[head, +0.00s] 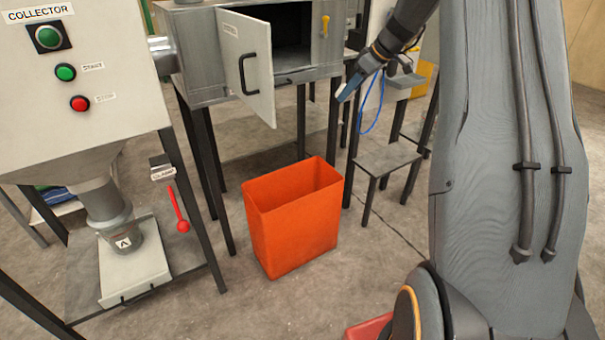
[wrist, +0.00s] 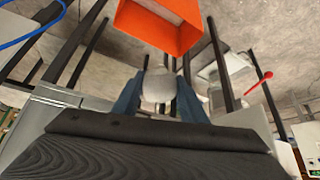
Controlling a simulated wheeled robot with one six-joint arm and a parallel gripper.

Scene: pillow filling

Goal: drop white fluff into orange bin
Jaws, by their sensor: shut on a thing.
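The orange bin (head: 295,225) stands on the floor below the cabinet, with its open top facing up. It also shows at the top of the wrist view (wrist: 148,28), with a pale patch inside that I cannot identify. My gripper (head: 345,92) is above and to the right of the bin in the head view, beside the cabinet. In the wrist view, its two blue fingers (wrist: 158,98) are shut on a rounded clump of white fluff (wrist: 158,86). The fluff cannot be made out in the head view.
A grey cabinet (head: 208,62) has its door (head: 247,60) swung open beside my gripper. The collector panel (head: 75,80) and its stand are at left, with a red-handled clamp (head: 178,210). A small stool (head: 388,158) and a blue cable (head: 373,112) are at right.

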